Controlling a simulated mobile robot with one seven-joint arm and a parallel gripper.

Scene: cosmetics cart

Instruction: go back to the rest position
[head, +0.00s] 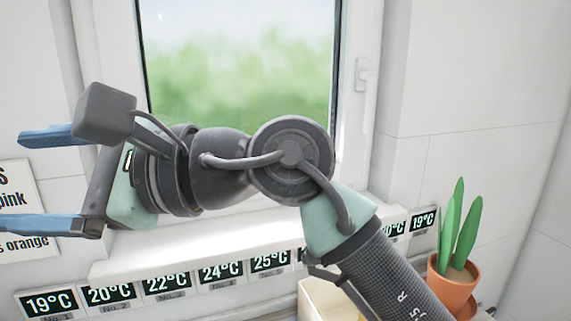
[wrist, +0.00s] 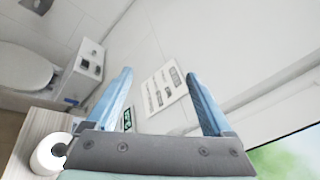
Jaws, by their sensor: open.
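My gripper (head: 48,180) is at the left of the head view, raised in front of the wall and window and pointing left. Its two blue fingers are wide apart with nothing between them. In the wrist view my gripper (wrist: 158,98) also shows open and empty, with both fingers reaching up the picture. My arm crosses the middle of the head view and hides part of the window sill and some of the labels below it.
A window (head: 240,60) stands behind my arm. A row of temperature displays (head: 110,294) runs below the sill. A potted plant (head: 453,283) stands at right. A wall sign (head: 14,180) is near my fingers. The wrist view shows a toilet (wrist: 25,68) and paper roll (wrist: 48,153).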

